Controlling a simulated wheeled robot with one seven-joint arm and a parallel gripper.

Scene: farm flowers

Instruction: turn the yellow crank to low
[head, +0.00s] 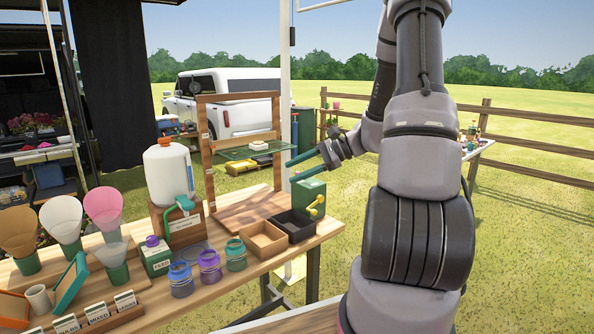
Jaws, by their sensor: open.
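The yellow crank (314,212) is on the right side of a small green box (308,190) at the right end of the wooden table. Two yellow parts show there, one above the other; they are small, and I cannot read the crank's setting. My gripper (290,171) is just above the green box, with its green-tipped fingers apart and pointing left. It is open and empty, and it appears apart from the crank.
A black tray (303,237) and a wooden tray (271,252) sit left of the green box. A wooden frame with a glass shelf (239,153) stands behind. Several jars and a white jug (167,172) are further left. Grass lies open beyond the table's right edge.

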